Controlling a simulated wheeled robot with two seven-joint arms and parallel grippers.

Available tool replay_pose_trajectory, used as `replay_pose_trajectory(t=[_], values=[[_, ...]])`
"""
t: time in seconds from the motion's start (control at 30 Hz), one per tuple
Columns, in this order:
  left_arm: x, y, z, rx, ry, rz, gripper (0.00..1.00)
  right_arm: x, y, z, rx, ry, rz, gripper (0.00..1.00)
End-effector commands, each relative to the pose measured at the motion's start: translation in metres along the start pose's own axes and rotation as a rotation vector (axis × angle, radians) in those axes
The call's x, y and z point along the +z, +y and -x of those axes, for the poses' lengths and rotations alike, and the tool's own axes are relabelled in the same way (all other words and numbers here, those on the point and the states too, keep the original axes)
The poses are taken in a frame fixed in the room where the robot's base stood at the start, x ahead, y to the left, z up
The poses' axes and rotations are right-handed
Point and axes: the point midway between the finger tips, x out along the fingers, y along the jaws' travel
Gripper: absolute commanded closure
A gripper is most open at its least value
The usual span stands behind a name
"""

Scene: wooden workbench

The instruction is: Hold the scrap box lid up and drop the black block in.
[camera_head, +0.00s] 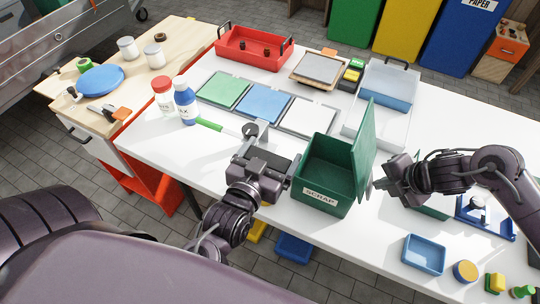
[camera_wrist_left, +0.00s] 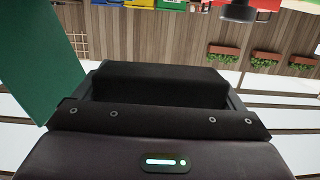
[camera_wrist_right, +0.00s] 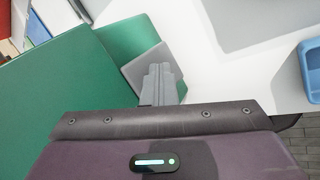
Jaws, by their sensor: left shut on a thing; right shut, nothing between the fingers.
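The green scrap box (camera_head: 322,203) stands at the front of the white table. Its green lid (camera_head: 366,150) is raised, nearly upright, on the box's right side. My left gripper (camera_head: 262,164) is shut on the black block (camera_wrist_left: 160,85), left of the box and apart from its opening; the block fills the space between the fingers in the left wrist view. My right gripper (camera_head: 374,186) is shut and empty, its fingertips at the outer right face of the lid. Whether they touch the lid is unclear. The fingers also show in the right wrist view (camera_wrist_right: 162,82), beside a large green panel.
Green, blue and white mats (camera_head: 263,103) lie behind the box, with a clear bin (camera_head: 380,108) at back right. A red tray (camera_head: 253,49) stands far back. A blue tray (camera_head: 424,254) and small coloured pieces lie at front right. Two bottles (camera_head: 186,103) stand at left.

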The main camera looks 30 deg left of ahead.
Motion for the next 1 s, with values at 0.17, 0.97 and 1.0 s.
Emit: replay_pose_trajectory(t=[0.17,0.97,1.0], values=[[-0.003,0.033,-0.051,-0.009,0.006,0.012,0.34,-0.002,0.001,0.0,0.002,0.004,0.002,1.0],[0.006,0.098,-0.117,0.026,0.004,-0.008,0.34,-0.001,0.001,0.0,0.003,0.002,0.001,1.0],[0.009,0.098,-0.117,0.026,0.004,-0.007,0.34,-0.001,0.001,0.0,0.003,0.002,0.002,1.0]])
